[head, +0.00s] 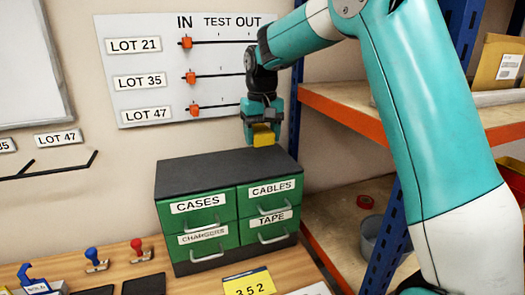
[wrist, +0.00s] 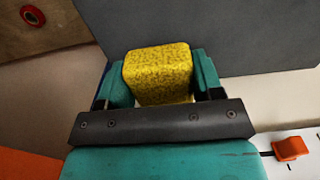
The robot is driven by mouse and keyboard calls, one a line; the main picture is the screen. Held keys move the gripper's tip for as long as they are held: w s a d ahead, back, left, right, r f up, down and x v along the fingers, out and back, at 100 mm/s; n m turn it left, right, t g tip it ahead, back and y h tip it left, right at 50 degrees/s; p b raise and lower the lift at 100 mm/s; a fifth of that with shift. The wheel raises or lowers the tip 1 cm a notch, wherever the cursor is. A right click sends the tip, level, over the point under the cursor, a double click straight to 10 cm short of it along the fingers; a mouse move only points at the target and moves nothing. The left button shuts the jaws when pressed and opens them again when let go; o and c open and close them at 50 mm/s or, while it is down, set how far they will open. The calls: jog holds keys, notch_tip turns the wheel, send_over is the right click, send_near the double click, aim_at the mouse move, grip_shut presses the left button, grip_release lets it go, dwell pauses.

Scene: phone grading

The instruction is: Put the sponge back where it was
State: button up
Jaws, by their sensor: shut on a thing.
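The yellow sponge (head: 264,137) is held between the fingers of my gripper (head: 262,118), which is shut on it. In the head view the sponge hangs just above the dark top of the drawer cabinet (head: 225,173), near its back right part. I cannot tell whether it touches the top. In the wrist view the sponge (wrist: 158,74) sits between the two teal fingers of my gripper (wrist: 160,88), with the dark cabinet top (wrist: 220,35) beyond it.
The cabinet has green drawers labelled CASES, CABLES, CHARGERS and TAPE, all shut. A wall board (head: 150,60) with orange sliders is behind my gripper. An orange-edged shelf (head: 345,115) stands to the right. Red and blue stamps (head: 137,250) stand on the wooden table (head: 180,285).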

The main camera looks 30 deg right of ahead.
aim_at(262, 163)
jog(key=shift+f+p, duration=0.55)
jog(key=shift+f, duration=2.2)
jog(key=o, duration=0.9)
jog(key=shift+f, duration=0.1)
